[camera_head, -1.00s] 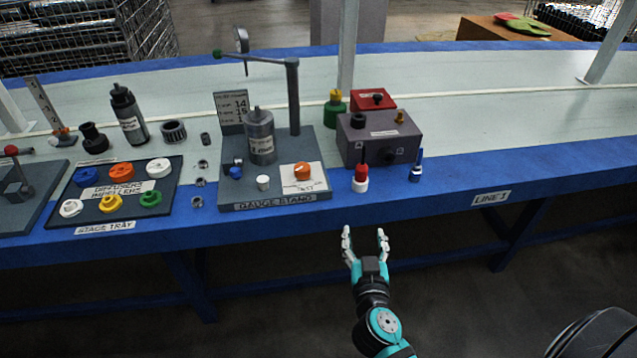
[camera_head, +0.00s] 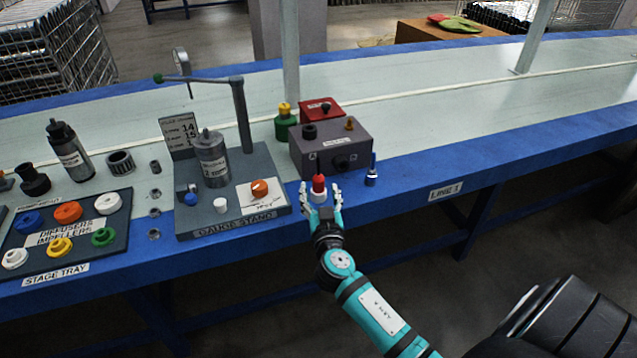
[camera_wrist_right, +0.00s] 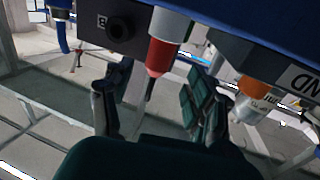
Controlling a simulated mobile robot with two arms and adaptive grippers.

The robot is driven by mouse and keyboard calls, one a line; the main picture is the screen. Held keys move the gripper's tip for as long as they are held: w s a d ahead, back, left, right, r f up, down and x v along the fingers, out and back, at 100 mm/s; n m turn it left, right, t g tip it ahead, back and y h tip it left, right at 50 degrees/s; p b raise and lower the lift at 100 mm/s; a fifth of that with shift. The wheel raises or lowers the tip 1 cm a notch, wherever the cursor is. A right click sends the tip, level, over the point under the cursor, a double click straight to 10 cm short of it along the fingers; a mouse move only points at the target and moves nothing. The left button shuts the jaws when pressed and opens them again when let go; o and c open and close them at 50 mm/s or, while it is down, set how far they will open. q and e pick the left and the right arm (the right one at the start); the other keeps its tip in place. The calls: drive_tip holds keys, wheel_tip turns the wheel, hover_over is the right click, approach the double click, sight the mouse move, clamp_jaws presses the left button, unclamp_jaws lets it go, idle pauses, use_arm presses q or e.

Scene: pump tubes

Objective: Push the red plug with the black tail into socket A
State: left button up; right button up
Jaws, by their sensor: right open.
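The red plug (camera_head: 318,182) stands upright at the table's front edge, before the grey box. In the right wrist view, the plug (camera_wrist_right: 160,55) appears inverted, with its white base at the top and black tail pointing down. The box front bears marks A and B, and a round black socket (camera_head: 341,163) shows beside the B mark. Socket A itself is not clear, as the plug stands before that side. My right gripper (camera_head: 320,193) is open, its fingers on either side of the plug; contact cannot be told. My left gripper is not in view.
A blue plug (camera_head: 371,175) stands right of the red one. The gauge stand (camera_head: 185,224) with its post lies close on the left. A red box (camera_head: 335,105) and green-yellow piece (camera_head: 285,122) stand behind the grey box (camera_head: 358,138). The table is clear farther right.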

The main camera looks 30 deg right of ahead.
sight(319, 186)
drive_tip(key=x, duration=0.5)
drive_tip(key=shift+d+f, duration=0.2)
drive_tip(key=shift+f, duration=0.1)
drive_tip(key=shift+c, duration=0.3)
clamp_jaws()
